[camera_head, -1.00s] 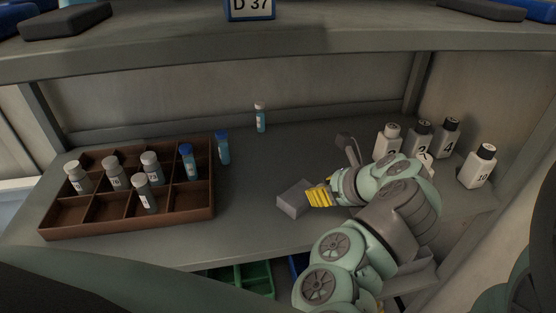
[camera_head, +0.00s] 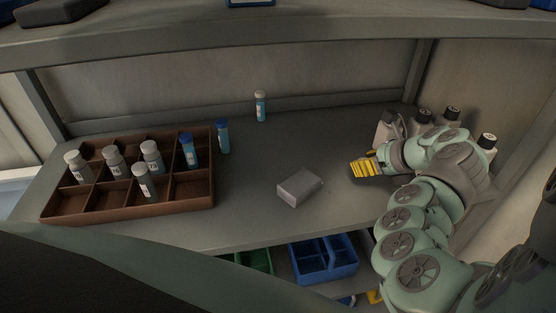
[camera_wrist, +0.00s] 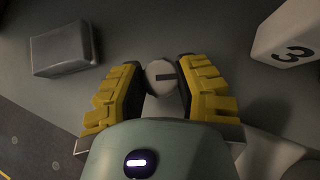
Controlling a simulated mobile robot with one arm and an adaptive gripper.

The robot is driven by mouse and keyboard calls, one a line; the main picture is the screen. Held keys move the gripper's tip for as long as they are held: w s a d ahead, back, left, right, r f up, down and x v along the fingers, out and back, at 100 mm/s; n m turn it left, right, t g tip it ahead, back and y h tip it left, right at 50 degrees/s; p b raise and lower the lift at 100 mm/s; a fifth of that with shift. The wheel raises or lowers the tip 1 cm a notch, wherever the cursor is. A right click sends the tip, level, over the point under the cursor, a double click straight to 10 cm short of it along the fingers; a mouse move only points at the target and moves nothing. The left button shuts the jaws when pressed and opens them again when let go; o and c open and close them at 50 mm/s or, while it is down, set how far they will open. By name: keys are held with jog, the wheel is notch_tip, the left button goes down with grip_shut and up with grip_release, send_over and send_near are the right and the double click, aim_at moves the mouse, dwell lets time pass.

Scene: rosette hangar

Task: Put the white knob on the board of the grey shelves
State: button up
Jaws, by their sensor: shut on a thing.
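In the head view my gripper (camera_head: 364,168) is low over the right part of the grey shelves' board (camera_head: 250,205), and the knob cannot be made out there. I cannot tell whether the knob touches the board.
A small grey box (camera_head: 300,187) lies left of my gripper. Numbered white bottles (camera_head: 388,128) stand close behind and beside my arm. A brown divided tray (camera_head: 130,212) with vials is at left; two vials stand outside it.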

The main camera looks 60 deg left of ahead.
aim_at(362, 180)
jog(key=shift+w+f+p, duration=0.15)
jog(key=shift+f+p, duration=0.25)
jog(key=shift+f, duration=1.4)
jog(key=shift+f, duration=0.1)
jog(key=o, duration=0.8)
jog(key=v, duration=0.7)
jog(key=shift+d+r, duration=0.1)
jog(key=shift+r, duration=0.15)
jog(key=shift+d, duration=0.15)
jog(key=shift+r, duration=0.1)
